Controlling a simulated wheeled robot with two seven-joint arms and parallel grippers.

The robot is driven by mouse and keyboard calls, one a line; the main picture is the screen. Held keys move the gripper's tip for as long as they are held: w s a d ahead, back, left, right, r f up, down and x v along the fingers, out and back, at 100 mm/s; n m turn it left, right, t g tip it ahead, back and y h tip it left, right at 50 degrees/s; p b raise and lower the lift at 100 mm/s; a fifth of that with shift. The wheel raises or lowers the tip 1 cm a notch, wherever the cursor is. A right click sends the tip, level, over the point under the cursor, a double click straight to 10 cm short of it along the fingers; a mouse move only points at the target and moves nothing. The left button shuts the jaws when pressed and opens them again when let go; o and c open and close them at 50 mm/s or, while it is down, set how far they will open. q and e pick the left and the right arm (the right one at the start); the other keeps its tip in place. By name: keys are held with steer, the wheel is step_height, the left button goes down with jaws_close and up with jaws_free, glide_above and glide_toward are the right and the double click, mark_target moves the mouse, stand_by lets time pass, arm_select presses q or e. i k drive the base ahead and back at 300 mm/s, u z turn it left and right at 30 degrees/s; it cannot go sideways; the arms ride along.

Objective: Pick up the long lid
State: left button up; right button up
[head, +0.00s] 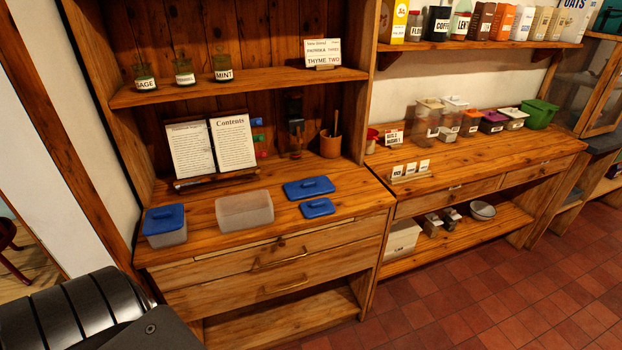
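A long blue lid (309,188) with a raised handle lies flat on the wooden counter, right of the middle. A smaller blue lid (318,208) lies just in front of it, close by. An open, translucent rectangular container (244,211) without a lid stands to their left. Another container (166,238) at the counter's left end has a blue lid (164,218) on it. Neither of my grippers shows in the head view. A dark rounded part at the lower left looks like my own arm.
A book stand with open pages (234,143) stands behind the containers. A wooden utensil crock (330,145) and a dark grinder-like object stand behind the long lid. An upper shelf (240,86) with jars overhangs the back. Drawers with handles (280,257) are below the counter.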

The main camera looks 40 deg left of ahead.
mark_target(320, 185)
steer(key=u, duration=0.5)
steer(key=i, duration=0.75)
steer(key=u, duration=0.7)
